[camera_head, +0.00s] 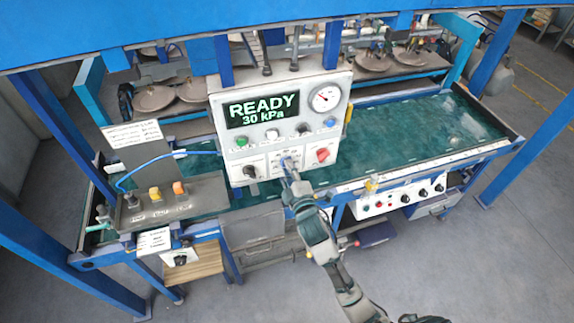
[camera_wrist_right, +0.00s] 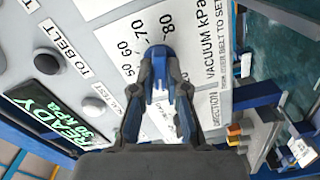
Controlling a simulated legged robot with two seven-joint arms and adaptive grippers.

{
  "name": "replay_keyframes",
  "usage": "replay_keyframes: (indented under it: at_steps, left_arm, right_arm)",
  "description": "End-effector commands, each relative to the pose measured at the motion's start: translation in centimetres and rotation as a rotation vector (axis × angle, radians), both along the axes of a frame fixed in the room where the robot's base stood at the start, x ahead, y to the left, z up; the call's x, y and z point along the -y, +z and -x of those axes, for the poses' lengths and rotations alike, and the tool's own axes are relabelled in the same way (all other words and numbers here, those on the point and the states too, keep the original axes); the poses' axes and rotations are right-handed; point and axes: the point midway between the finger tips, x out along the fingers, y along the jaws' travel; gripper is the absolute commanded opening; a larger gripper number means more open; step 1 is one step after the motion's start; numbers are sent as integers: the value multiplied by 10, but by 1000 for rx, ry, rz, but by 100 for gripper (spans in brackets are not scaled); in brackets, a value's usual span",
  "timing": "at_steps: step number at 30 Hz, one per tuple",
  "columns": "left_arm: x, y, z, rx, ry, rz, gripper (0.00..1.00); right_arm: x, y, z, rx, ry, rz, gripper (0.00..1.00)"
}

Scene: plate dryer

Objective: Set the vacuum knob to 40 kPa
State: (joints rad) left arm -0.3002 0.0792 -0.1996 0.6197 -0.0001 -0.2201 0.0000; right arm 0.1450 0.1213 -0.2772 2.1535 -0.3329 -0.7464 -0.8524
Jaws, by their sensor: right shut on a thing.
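The control panel (camera_head: 306,95) has a dark display (camera_head: 262,109) that reads "READY 30 kPa" in green. The display also shows at the lower left of the wrist view (camera_wrist_right: 55,110), turned sideways. The blue vacuum knob (camera_wrist_right: 159,58) sits on a white label with a printed scale; 50, 60, 70 and 80 can be read. My right gripper (camera_wrist_right: 161,88) is shut on the knob, a finger on each side. In the head view my right gripper (camera_head: 291,174) reaches the panel's lower middle and covers most of the knob. My left gripper is not in view.
A round gauge (camera_head: 325,99) is at the panel's upper right. A black knob (camera_head: 250,171) and a red knob (camera_head: 322,155) flank my gripper. Several buttons sit in a row above.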

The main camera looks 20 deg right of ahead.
Motion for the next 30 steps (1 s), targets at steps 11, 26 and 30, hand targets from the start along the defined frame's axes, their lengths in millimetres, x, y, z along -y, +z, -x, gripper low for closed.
replay_keyframes:
  at_steps: [11, 26, 30]
  left_arm:
    - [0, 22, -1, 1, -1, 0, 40]
    - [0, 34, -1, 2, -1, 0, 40]
    - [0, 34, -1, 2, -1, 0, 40]
  right_arm:
    - [2, -6, 0, -28, -8, -328, 0]
    - [1, -10, 0, -40, -8, -545, 0]
    - [0, -10, 0, -40, -7, -559, 0]
